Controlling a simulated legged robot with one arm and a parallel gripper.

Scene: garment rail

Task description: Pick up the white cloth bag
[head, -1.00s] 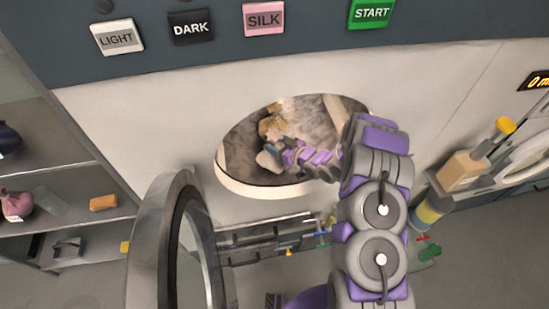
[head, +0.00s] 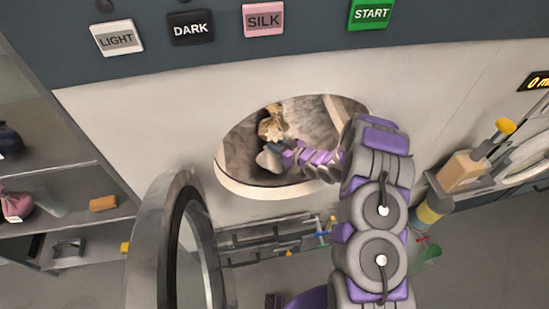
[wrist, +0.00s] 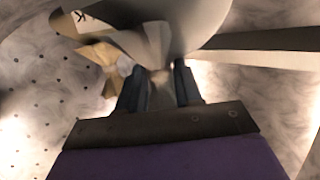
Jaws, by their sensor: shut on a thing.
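The white cloth bag (head: 268,160) is inside the round drum opening, at its lower left in the head view. My gripper (head: 283,148) reaches into the drum from the right and is shut at the bag. In the wrist view the pale rounded bag (wrist: 185,22) fills the top middle. Its narrow gathered part lies between the two dark fingers of my gripper (wrist: 158,80). The fingers are shut on it. The bag's far side is out of view.
A crumpled tan bag (head: 271,122) lies just beyond the white one in the drum. The opening's rim (head: 262,189) surrounds my arm. The open round door (head: 150,240) stands at the lower left. Shelves (head: 75,223) are further left. A bottle (head: 463,170) stands at right.

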